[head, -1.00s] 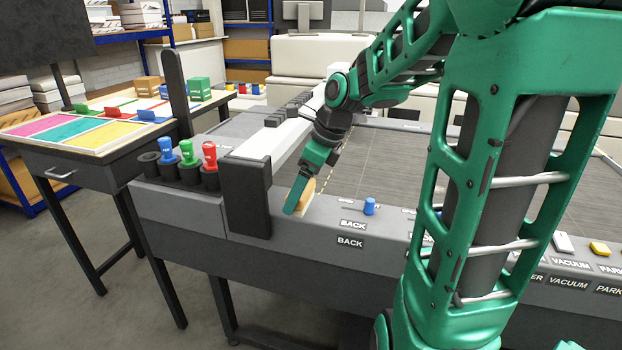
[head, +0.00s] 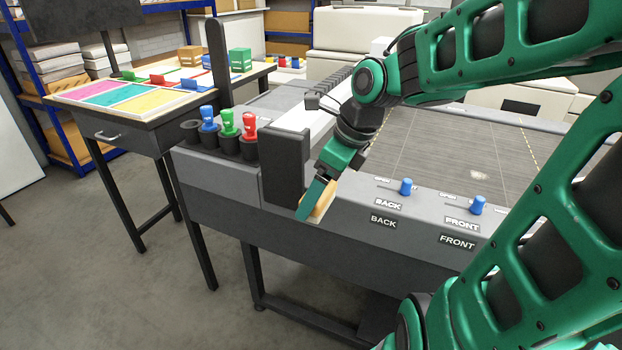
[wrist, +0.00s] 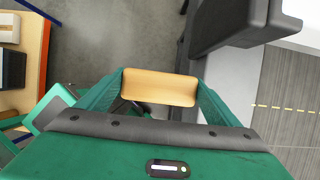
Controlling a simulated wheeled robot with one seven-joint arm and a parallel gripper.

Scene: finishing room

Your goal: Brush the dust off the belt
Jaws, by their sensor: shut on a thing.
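My gripper (head: 318,200) is shut on a brush with a tan wooden back (head: 324,204), pointing down beside the machine's front edge, near the black post. In the wrist view the brush back (wrist: 160,87) sits between the two green fingers, with floor beneath; its bristles are hardly visible. The belt (head: 440,150) is the wide grey, streaked surface behind the front panel, with a dashed yellow line on it; part of it also shows in the wrist view (wrist: 290,85). A pale dusty patch (head: 482,155) lies on the belt's right part, and my arm hides some of the belt.
The black post (head: 284,168) stands close to my gripper. Blue knobs (head: 406,187) rise from the panel labelled BACK and FRONT. Blue, green and red-handled tools (head: 229,122) stand in holders at the left. A table with coloured panels (head: 130,98) is further left. Floor is free in front.

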